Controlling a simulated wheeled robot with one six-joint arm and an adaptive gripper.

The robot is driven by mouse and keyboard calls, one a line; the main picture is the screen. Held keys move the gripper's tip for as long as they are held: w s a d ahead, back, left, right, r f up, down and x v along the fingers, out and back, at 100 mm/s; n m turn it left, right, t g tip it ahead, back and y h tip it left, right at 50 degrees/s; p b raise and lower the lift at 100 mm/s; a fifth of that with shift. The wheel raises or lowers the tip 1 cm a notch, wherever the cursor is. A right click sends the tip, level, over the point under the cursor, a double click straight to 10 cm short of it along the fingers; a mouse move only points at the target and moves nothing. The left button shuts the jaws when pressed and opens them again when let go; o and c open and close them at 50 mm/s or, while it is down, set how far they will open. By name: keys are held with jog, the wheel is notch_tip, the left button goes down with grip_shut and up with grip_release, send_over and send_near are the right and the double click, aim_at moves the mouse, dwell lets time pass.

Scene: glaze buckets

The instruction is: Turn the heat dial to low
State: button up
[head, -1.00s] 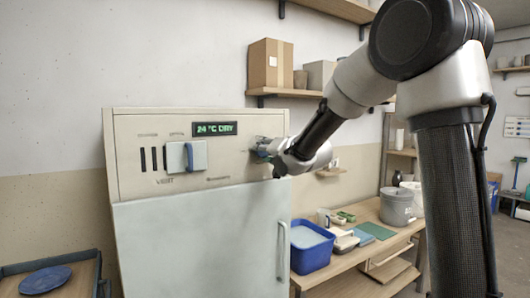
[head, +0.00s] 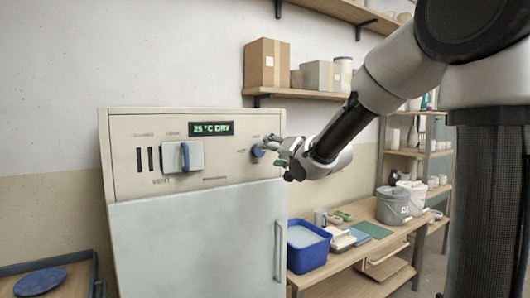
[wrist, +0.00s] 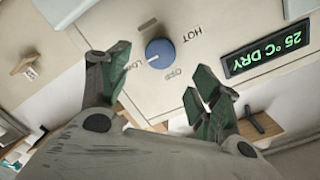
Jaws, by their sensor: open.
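The heat dial (head: 258,151) is a round blue knob at the upper right of the cream cabinet's panel. In the wrist view the dial (wrist: 160,52) has printed words around it, including HOT and what reads as LOW. A small pale mark on the knob appears to face the LOW side. My gripper (head: 276,153) is just right of and in front of the dial. In the wrist view my gripper (wrist: 155,82) has its green-padded fingers spread on either side below the knob, empty and apart from it. The green display (head: 211,129) reads 25 °C DRY.
A blue-grey switch block with a blue lever (head: 183,156) sits left on the panel, beside dark slots. The cabinet door (head: 200,235) below is shut. A wooden bench holds a blue tub (head: 308,248) and grey bucket (head: 392,205). A shelf (head: 290,93) with boxes hangs above.

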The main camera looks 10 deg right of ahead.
jog(key=v, duration=0.4)
jog(key=shift+s+d, duration=0.1)
jog(key=shift+s, duration=0.25)
jog(key=s+d+f+n+g+h, duration=0.2)
jog(key=s+d+f+g, duration=0.15)
jog(key=f, duration=0.35)
jog(key=s+d+f+n+g+h, duration=0.25)
jog(key=s+f+g, duration=0.2)
jog(key=f, duration=0.25)
jog(key=s+d+g, duration=0.2)
jog(key=s, duration=1)
jog(key=s+d+g, duration=0.2)
jog(key=s+d, duration=0.1)
jog(key=s, duration=1)
jog(key=shift+f+n+h, duration=0.35)
jog(key=shift+n, duration=0.1)
